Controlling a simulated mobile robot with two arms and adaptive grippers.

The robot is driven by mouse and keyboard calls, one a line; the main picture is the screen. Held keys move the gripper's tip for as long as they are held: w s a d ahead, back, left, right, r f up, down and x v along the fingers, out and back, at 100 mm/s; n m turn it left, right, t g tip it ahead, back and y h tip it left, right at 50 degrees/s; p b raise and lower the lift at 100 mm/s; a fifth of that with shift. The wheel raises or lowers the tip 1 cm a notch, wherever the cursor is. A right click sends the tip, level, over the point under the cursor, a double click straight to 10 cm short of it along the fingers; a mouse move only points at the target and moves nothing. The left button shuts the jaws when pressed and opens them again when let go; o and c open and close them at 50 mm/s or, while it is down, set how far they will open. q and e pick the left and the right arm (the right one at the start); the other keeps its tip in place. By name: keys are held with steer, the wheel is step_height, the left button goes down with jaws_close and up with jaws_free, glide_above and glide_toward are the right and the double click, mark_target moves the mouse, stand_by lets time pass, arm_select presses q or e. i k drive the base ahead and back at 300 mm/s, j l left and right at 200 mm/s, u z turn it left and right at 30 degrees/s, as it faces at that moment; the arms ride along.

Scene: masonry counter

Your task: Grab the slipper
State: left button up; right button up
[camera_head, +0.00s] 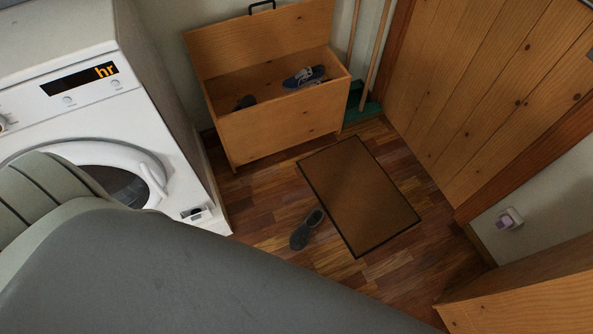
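A dark grey slipper (307,229) lies on the wooden floor, at the left edge of the brown doormat. Its open end points up and to the right in the picture. Whether it touches the mat's edge is hard to tell. Neither of my grippers is in view, and nothing holds the slipper.
The doormat (362,195) lies before a wooden door (490,90). An open wooden chest (283,133) at the back holds a blue shoe (304,77) and a dark shoe (245,102). A white washing machine (185,130) stands left. A wooden cabinet (530,300) is at lower right.

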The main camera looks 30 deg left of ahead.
mark_target(307, 227)
steer(key=k+j+u, duration=0.2)
steer(key=k+j, duration=0.5)
steer(key=k, duration=0.1)
